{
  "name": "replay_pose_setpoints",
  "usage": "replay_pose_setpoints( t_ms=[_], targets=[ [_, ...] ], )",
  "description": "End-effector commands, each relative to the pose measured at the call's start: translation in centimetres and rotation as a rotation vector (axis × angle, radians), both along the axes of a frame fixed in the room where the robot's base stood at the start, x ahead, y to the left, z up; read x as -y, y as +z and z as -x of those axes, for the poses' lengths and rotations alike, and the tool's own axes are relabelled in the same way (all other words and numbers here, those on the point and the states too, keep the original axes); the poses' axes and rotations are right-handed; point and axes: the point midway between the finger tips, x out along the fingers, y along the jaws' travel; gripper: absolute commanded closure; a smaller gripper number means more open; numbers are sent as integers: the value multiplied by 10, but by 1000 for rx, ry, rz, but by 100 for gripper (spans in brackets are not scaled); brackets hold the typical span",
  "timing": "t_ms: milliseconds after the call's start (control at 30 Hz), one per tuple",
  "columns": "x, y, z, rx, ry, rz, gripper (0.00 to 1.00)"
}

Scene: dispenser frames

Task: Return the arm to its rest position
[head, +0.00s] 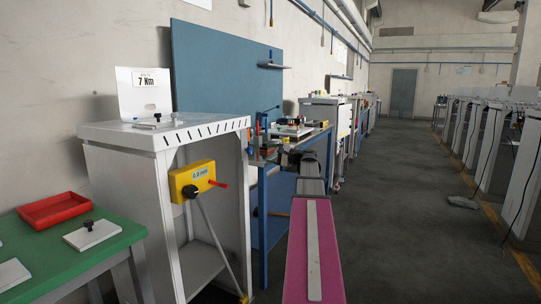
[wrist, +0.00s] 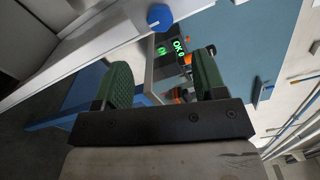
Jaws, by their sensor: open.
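My arm reaches forward from the bottom of the head view, with a pink link in front and grey parts beyond it. Its far end is by the blue workbench (head: 267,163), too small and dark there to make out the fingers. In the wrist view my gripper (wrist: 163,72) has its two green-padded fingers apart, with nothing held between them. Beyond the gap is a dark display (wrist: 176,54) with green lettering, one part reading OK. A blue round knob (wrist: 159,17) is above the fingers in the picture.
A white cabinet (head: 120,180) with a yellow box (head: 191,180) and red lever stands left of my arm. A green table (head: 75,252) with a red tray (head: 55,209) is nearer. More stations line both sides. The grey floor (head: 410,210) at right is mostly clear.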

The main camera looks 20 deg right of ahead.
Motion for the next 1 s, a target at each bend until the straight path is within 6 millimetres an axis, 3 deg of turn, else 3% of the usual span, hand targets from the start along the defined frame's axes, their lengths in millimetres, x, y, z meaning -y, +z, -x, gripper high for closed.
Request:
replay_pose_setpoints(
  t_ms=[267, 367, 467, 667, 867, 1000],
  targets=[
    [-2, -2, 0, -2, 1, 3, 35],
    [-15, -16, 0, -23, 12, 32, 35],
    [-44, -49, 2, -70, 38, 104, 35],
    [-124, -149, 20, -206, 142, 347, 35],
    [-200, -248, 63, -330, 293, 636, 35],
    [-245, -313, 108, -403, 431, 865, 35]
  ],
)
